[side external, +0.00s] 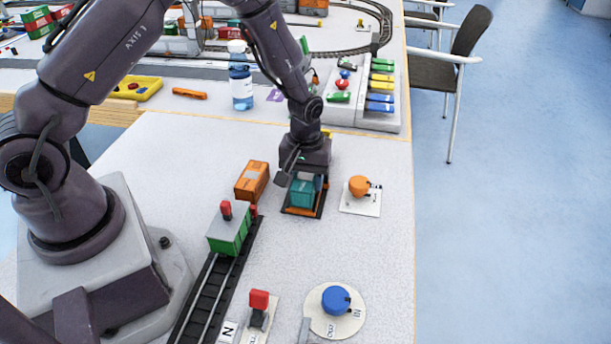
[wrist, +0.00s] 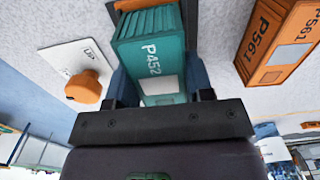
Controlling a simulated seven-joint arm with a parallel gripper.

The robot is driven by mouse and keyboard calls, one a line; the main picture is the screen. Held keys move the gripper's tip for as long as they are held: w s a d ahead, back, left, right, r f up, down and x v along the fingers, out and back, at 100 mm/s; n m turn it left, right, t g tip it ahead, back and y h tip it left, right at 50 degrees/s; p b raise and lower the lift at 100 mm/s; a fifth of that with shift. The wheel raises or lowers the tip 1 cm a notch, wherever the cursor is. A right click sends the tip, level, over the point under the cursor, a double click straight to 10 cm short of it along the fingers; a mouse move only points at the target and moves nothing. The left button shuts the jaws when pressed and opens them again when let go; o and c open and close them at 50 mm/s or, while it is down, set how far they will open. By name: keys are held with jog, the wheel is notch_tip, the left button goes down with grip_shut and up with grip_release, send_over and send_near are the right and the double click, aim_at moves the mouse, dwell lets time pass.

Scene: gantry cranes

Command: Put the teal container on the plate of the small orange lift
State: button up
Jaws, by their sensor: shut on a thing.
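The teal container (side external: 301,193) is at the small orange lift (side external: 304,211), over its plate, in the side view. In the wrist view the teal container (wrist: 153,55), marked P452, sits between the fingers of my gripper (wrist: 158,88). My gripper (side external: 304,178) points down and is shut on the container. Dark edging of the lift and a bit of orange (wrist: 130,5) show around the container's far end in the wrist view. The plate is mostly hidden beneath the container. I cannot tell whether the container touches the plate.
An orange container (side external: 252,181), marked P561, stands left of the lift. A green wagon (side external: 230,230) stands on the black track (side external: 213,290). An orange knob (side external: 359,186) on a white card is right of the lift. A blue knob (side external: 336,300) and a red-topped lever (side external: 259,305) are in front.

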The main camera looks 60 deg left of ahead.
jog(key=shift+f, duration=0.3)
jog(key=o, duration=0.9)
jog(key=shift+o, duration=0.2)
jog(key=shift+r, duration=0.1)
jog(key=shift+r, duration=3.4)
